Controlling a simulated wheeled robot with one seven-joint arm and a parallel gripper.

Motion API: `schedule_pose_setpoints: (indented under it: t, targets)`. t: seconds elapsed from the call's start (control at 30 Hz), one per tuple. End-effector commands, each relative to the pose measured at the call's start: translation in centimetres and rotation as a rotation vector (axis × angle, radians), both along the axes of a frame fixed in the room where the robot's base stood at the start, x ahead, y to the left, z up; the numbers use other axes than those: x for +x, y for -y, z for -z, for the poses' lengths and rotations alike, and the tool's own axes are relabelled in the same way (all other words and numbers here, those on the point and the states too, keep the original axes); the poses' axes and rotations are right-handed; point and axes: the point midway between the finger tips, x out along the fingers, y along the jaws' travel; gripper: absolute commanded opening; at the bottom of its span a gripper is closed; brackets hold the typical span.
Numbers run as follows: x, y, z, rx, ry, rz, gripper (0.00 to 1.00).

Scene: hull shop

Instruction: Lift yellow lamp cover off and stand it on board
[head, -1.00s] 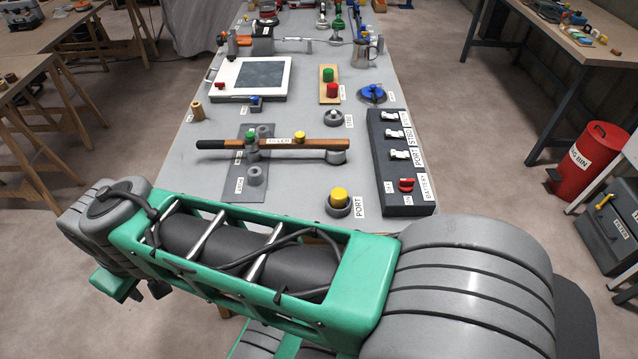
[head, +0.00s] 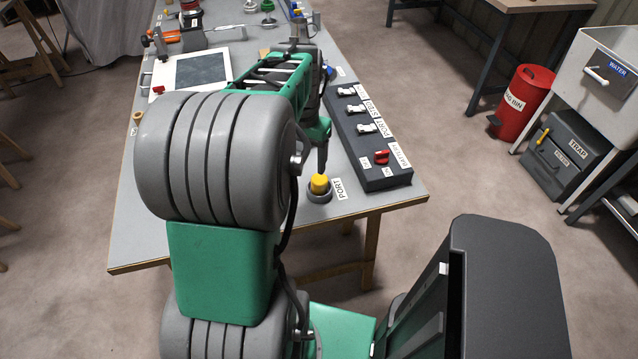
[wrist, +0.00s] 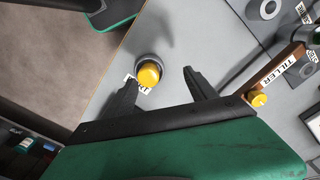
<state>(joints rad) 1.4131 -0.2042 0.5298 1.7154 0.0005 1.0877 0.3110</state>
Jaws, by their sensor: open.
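The yellow lamp cover (head: 319,184) sits upright in a round grey base (head: 319,196) at the table's near right corner, beside a PORT label. In the wrist view the yellow lamp cover (wrist: 149,74) shows between the fingertips, nearer the left finger. My gripper (wrist: 160,77) is open and empty, with its fingers pointing toward the cover; I see no contact. In the head view a dark finger shows just above the cover, and my arm hides most of the gripper. The board with the green and red covers is hidden behind my arm in the head view.
A dark switch panel (head: 370,140) with a red battery switch stands just right of the lamp. The wooden tiller (wrist: 283,70) with a smaller yellow piece (wrist: 258,99) lies to the right in the wrist view. A white-framed tablet (head: 200,68) lies farther back. A red bin (head: 524,103) stands on the floor.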

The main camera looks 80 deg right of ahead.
Motion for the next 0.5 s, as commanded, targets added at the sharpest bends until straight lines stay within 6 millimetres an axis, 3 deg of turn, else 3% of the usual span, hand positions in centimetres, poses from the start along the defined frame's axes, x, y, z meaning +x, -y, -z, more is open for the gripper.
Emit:
schedule_pose_setpoints:
  t: [0.03, 0.1, 0.37, 0.5]
  targets:
    - [-1.8, 0.6, 0.3, 0.007, 0.0, 0.056, 0.66]
    - [-3.0, 0.9, 0.8, 0.015, -0.002, 0.093, 0.66]
    - [-3.2, 1.0, 4.1, 0.018, -0.002, 0.099, 0.66]
    - [-3.1, 1.3, 6.7, 0.018, -0.002, 0.098, 0.66]
